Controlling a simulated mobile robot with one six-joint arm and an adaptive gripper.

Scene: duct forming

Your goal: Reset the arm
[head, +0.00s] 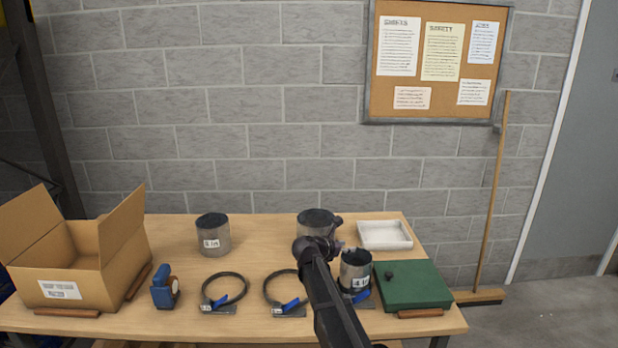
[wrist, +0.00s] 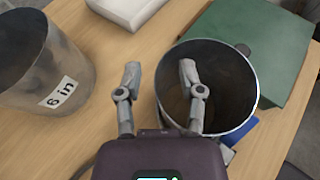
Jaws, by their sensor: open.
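My arm reaches over the table (head: 270,232) in the head view, and my gripper (head: 335,252) is near the labelled metal duct (head: 355,271). In the wrist view my gripper (wrist: 158,78) is open. Its right finger shows over the mouth of that duct (wrist: 232,112), and its left finger is outside the rim on the left. Nothing shows held between the fingers. I cannot tell whether a finger touches the rim. Another duct, labelled "6 in" (wrist: 45,70), stands to the left in the wrist view.
A green case (head: 412,285) stands right of the duct, with a white tray (head: 384,235) behind. Hose clamps with blue handles (head: 222,291), a blue tape tool (head: 165,288), another duct (head: 213,236) and an open cardboard box (head: 75,250) are to the left. A broom (head: 492,190) leans on the wall.

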